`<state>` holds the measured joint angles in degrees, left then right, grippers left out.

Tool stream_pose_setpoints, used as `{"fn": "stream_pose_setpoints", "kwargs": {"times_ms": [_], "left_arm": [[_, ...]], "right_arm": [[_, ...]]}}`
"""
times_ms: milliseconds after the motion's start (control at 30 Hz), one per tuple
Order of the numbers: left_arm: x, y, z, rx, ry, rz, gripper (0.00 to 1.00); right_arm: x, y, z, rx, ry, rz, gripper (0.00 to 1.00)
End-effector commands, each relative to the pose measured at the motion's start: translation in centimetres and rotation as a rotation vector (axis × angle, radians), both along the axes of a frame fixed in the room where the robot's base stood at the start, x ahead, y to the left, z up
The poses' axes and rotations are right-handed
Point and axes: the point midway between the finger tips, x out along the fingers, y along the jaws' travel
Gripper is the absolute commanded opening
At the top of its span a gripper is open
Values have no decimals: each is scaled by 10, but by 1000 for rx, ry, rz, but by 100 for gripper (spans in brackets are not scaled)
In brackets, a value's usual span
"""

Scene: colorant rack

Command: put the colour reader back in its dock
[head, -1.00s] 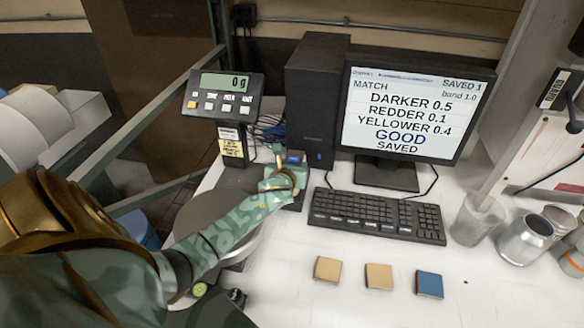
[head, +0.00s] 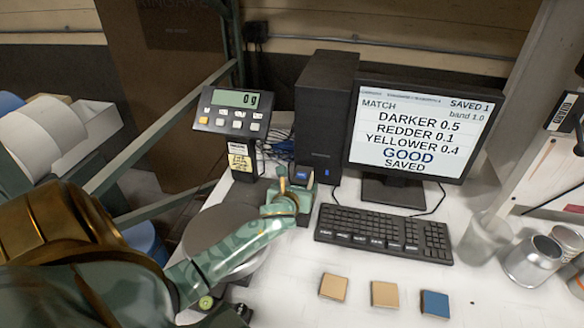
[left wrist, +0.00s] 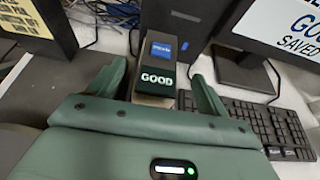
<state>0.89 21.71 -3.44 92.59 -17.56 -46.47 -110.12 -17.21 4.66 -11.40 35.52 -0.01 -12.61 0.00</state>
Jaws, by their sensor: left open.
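The colour reader (head: 303,176) is a small dark upright device with a blue square, standing in front of the black computer tower. In the left wrist view the reader (left wrist: 160,62) shows its blue panel and a "GOOD" display. My left gripper (head: 289,191) is open just on the near side of it. Its two fingers (left wrist: 160,92) stand apart, one to each side of the reader, with gaps visible. The dock is mostly hidden behind the reader and my gripper, so I cannot tell how fully the reader is seated. My right gripper is out of view.
A keyboard (head: 384,235) and monitor (head: 416,135) stand right of the reader. The tower (head: 325,112) is behind it. A scale (head: 220,236) with its display post is at left. Three colour tiles lie in front; cups and a can stand at right.

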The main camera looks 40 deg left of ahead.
Motion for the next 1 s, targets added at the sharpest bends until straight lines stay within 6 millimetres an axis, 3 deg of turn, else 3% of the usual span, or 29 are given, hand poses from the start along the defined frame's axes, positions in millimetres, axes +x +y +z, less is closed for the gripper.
{"fn": "stream_pose_setpoints", "kwargs": {"times_ms": [200, 367, 1000], "left_arm": [[-40, -22, 20, -2, 0, -1, 78], [-56, -30, 26, -1, 0, 0, 78], [-59, -32, 29, 0, 0, 1, 78]], "right_arm": [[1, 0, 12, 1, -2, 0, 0], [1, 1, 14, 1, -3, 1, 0], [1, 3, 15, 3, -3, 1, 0]]}}
